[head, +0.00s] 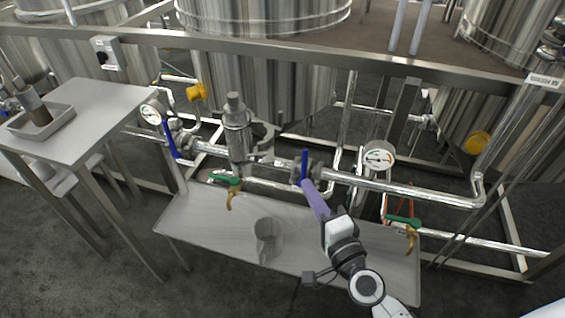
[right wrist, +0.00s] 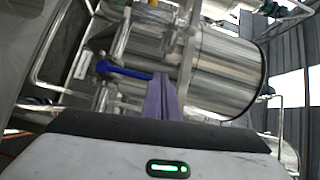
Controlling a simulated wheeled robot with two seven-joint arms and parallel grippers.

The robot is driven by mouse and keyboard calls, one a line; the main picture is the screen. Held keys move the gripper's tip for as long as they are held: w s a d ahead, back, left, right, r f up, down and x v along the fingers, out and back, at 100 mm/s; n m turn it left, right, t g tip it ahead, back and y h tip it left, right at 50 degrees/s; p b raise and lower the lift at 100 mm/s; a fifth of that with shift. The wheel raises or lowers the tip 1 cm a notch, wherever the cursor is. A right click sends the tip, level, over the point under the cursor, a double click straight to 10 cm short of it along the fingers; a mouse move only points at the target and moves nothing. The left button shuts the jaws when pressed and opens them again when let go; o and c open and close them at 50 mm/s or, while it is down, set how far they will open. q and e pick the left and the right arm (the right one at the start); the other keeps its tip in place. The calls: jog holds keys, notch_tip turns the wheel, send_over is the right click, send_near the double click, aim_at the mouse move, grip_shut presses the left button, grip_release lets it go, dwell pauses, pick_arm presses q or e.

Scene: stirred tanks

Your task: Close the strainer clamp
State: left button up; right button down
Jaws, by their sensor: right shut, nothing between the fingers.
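The strainer (head: 237,135) is a grey upright body on the pipe in the middle of the head view, with a narrower cap on top. A grey bracket-like part (head: 264,132), possibly the clamp, stands out to its right; I cannot tell its exact state. My right gripper (head: 305,185) has its purple fingers shut and empty, right of the strainer and at the blue valve handle (head: 304,166). In the right wrist view the shut fingers (right wrist: 159,82) are beside the blue handle (right wrist: 122,70); contact is unclear. My left gripper is out of view.
A second blue handle (head: 171,140) and a gauge (head: 151,114) are left of the strainer. Another gauge (head: 379,156) is at right. A low metal table (head: 200,225) with a grey cup (head: 268,238) lies below. Green-handled valves (head: 226,181) hang from the lower pipework.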

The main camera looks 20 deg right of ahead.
jog(key=w+a+m, duration=0.2)
jog(key=w, duration=1)
jog(key=shift+a+r+h, duration=0.3)
jog(key=shift+a+h, duration=0.05)
jog(key=shift+h, duration=0.05)
